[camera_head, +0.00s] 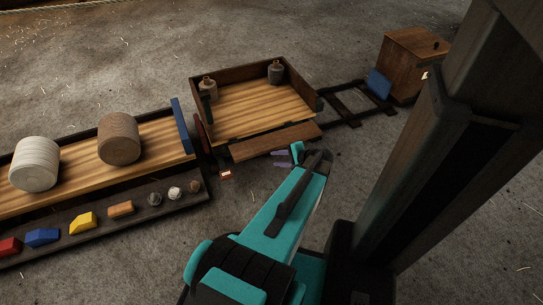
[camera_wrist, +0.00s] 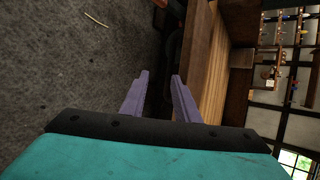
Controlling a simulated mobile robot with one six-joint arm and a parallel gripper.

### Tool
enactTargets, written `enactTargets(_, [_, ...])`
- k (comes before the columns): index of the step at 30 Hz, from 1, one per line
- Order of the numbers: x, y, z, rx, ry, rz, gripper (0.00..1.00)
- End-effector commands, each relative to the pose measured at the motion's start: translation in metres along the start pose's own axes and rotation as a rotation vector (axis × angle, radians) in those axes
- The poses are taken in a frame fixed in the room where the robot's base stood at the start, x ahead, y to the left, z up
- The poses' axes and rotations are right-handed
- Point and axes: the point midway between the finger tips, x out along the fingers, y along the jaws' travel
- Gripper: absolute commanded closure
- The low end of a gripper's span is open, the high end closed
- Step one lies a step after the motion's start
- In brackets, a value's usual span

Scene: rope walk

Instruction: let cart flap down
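The cart (camera_head: 196,78) is a shallow wooden bed with dark walls, near the middle of the head view. Its flap (camera_head: 275,142), a plain brown board, lies along the near side, outside and below the bed's edge; its exact angle is hard to tell. The flap also shows in the wrist view (camera_wrist: 197,40), beside the pale bed floor. My gripper (camera_head: 283,158) is on the near side of the flap, close to its lower edge. In the wrist view my gripper (camera_wrist: 160,80) has two purple fingers apart, with nothing clearly between them. Contact with the flap cannot be told.
A small red box (camera_head: 227,175) is near my gripper. A wooden cabinet (camera_head: 408,62) stands right.

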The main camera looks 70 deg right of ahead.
Motion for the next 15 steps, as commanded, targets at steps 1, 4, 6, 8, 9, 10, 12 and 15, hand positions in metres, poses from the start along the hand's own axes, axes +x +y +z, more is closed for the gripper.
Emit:
enactTargets(1, [-0.013,-0.005,0.003,-0.001,0.000,-0.005,0.70])
enactTargets(4, [-0.031,-0.007,0.004,-0.002,-0.002,-0.011,0.70])
enactTargets(6, [-0.043,-0.009,0.005,-0.002,-0.004,-0.015,0.70])
enactTargets(8, [-0.053,-0.010,0.006,-0.003,-0.004,-0.019,0.70])
enactTargets(9, [-0.059,-0.010,0.006,-0.003,-0.006,-0.021,0.70])
enactTargets(10, [-0.065,-0.010,0.006,-0.004,-0.007,-0.022,0.70])
enactTargets(12, [-0.075,-0.011,0.007,-0.004,-0.008,-0.025,0.70])
enactTargets(15, [-0.087,-0.012,0.008,-0.005,-0.010,-0.029,0.70])
